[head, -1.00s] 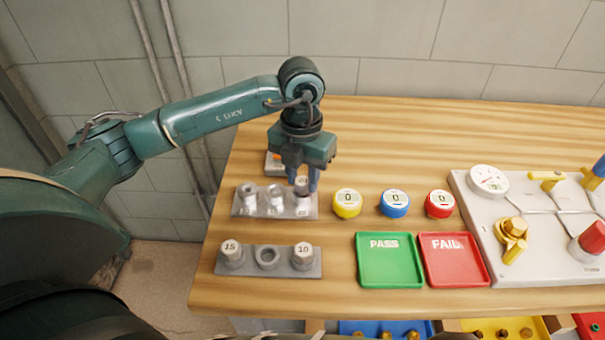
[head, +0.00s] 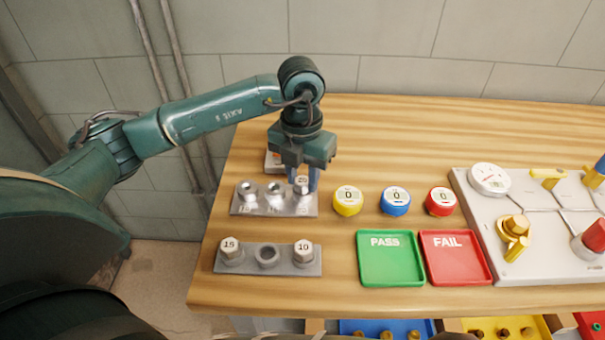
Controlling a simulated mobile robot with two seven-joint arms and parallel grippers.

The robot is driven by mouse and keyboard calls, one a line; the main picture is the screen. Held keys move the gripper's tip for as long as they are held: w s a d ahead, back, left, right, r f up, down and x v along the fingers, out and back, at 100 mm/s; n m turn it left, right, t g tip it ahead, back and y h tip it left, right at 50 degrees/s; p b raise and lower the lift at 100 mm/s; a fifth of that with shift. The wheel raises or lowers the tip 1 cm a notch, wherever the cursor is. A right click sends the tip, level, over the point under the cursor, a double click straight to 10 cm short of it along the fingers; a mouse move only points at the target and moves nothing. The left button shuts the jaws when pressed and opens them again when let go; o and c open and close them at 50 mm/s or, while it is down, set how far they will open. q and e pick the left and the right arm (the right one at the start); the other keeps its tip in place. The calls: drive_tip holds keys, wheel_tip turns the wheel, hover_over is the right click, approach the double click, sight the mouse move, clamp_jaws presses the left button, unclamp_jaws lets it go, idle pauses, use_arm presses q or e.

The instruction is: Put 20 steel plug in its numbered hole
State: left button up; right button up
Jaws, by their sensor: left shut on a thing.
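The steel plug marked 20 (head: 302,183) is at the right-hand position of the back grey block (head: 267,210). My left gripper (head: 303,183) points down and is shut on this plug; its blue fingers partly cover it. The plug's lower end meets the hole area, but I cannot tell how deep it sits. My right gripper is not in view.
Yellow (head: 347,201), blue (head: 396,201) and red (head: 440,202) round counters reading 0 stand right of the back block. A green PASS tray (head: 390,273) and a red FAIL tray (head: 454,272) lie in front. A valve panel (head: 480,215) fills the right. The table behind the counters is clear.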

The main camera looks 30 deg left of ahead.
use_arm(q)
drive_tip(key=o, duration=1.2)
drive_tip(key=shift+c, duration=0.2)
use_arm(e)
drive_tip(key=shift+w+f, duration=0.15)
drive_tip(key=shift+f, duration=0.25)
use_arm(q)
drive_tip(key=shift+r+p, duration=1.15)
drive_tip(key=shift+r, duration=0.6)
drive_tip(key=shift+r+p, duration=1.5)
drive_tip(key=shift+r, duration=0.8)
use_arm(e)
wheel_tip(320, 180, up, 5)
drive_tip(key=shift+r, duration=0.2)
